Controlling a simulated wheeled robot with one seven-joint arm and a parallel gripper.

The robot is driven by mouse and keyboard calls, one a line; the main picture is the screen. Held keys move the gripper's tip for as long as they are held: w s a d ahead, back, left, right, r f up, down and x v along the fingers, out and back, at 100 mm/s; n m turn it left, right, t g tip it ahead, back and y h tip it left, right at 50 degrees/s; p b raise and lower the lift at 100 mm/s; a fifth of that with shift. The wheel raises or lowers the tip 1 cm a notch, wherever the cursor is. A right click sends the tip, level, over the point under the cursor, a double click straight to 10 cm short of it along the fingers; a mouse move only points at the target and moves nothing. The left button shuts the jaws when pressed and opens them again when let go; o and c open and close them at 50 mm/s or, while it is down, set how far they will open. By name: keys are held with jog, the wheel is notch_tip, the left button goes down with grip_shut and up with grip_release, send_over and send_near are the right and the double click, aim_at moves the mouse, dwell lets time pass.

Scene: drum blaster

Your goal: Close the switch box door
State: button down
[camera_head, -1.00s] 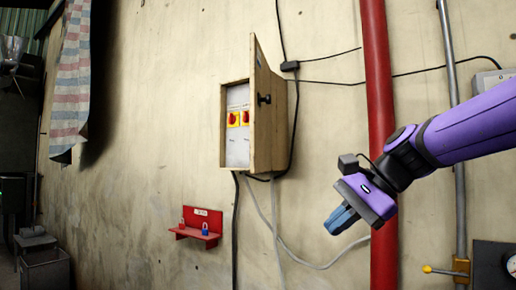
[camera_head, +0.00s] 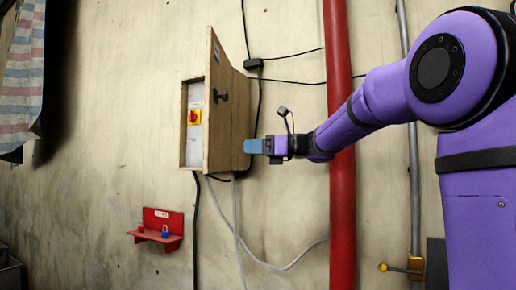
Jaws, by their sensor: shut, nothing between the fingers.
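The wooden switch box (camera_head: 192,127) is mounted on the wall. Its door (camera_head: 226,125) stands open, swung out on the right side, with a black knob (camera_head: 220,96) on the face turned toward the right. A red and yellow switch (camera_head: 194,117) shows inside through the opening; the rest of the inside is partly covered by the door. My gripper (camera_head: 250,146) is shut and empty, with blue fingers pointing left. It is at the right edge of the door's outline, at the height of its lower half. I cannot tell whether it touches the wood.
A red vertical pipe (camera_head: 341,220) runs behind my arm, with a grey conduit (camera_head: 414,190) farther right. A red shelf (camera_head: 155,236) with small padlocks is on the wall below left. Cables hang under the box. Striped cloth (camera_head: 22,75) hangs at far left.

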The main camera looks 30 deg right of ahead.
aim_at(209, 147)
jog(key=x, duration=0.9)
jog(key=shift+w+a, duration=0.1)
jog(key=shift+a, duration=0.15)
jog(key=shift+a, duration=0.1)
